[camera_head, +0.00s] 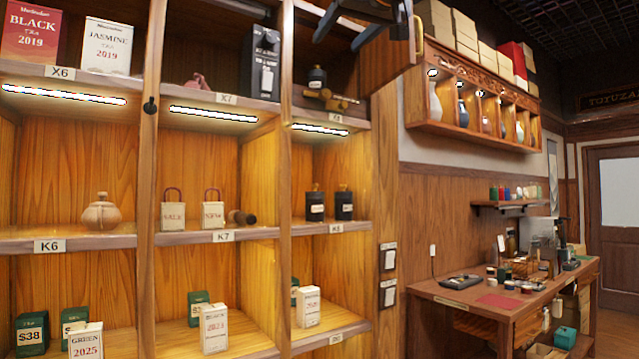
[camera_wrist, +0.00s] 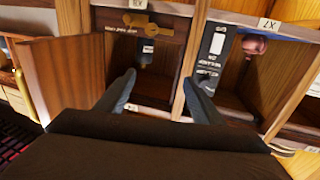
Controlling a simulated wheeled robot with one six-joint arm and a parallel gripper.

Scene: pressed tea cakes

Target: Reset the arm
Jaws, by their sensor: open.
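My gripper (camera_wrist: 160,92) is open in the wrist view, its two dark fingers spread apart with nothing between them. It faces the upper shelf compartment labelled X8, whose wooden door (camera_head: 388,48) with a brass handle stands open. The door also shows at the left of the wrist view (camera_wrist: 65,72). In the head view, part of my dark gripper (camera_head: 350,12) shows at the top edge, in front of the compartment; its fingertips are not clear there. A dark tin (camera_head: 317,78) stands inside, with a brass key-shaped piece (camera_head: 331,100) near the front edge.
A tall black box (camera_head: 264,62) stands left of that compartment. Several tea boxes, tins and a clay teapot (camera_head: 101,212) fill the other shelves. A wooden desk (camera_head: 470,300) with small items stands at the right, below a wall cabinet (camera_head: 455,115).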

